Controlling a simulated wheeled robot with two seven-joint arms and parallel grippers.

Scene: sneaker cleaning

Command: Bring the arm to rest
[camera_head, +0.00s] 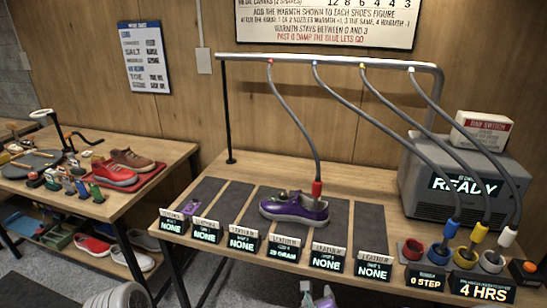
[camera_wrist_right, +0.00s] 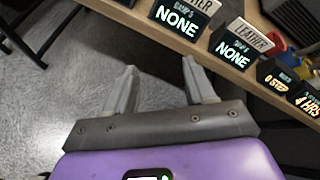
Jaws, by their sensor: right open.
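My right gripper (camera_head: 317,291) shows at the bottom edge of the head view, in front of the bench. In the right wrist view my right gripper (camera_wrist_right: 159,66) is open, with two grey fingers apart and nothing between them. It is over the floor, off the bench's front edge. A purple sneaker (camera_head: 290,211) sits on a dark mat on the bench, with a red-tipped hose (camera_head: 317,188) at its right end. My left gripper does not show.
Signs reading NONE or 20 GRAM (camera_head: 283,249) line the bench front. Blue, yellow and white hose ends stand in cups at right, before a grey READY machine (camera_head: 465,183). A side table (camera_head: 130,200) holds red and brown shoes. Floor shows between the tables.

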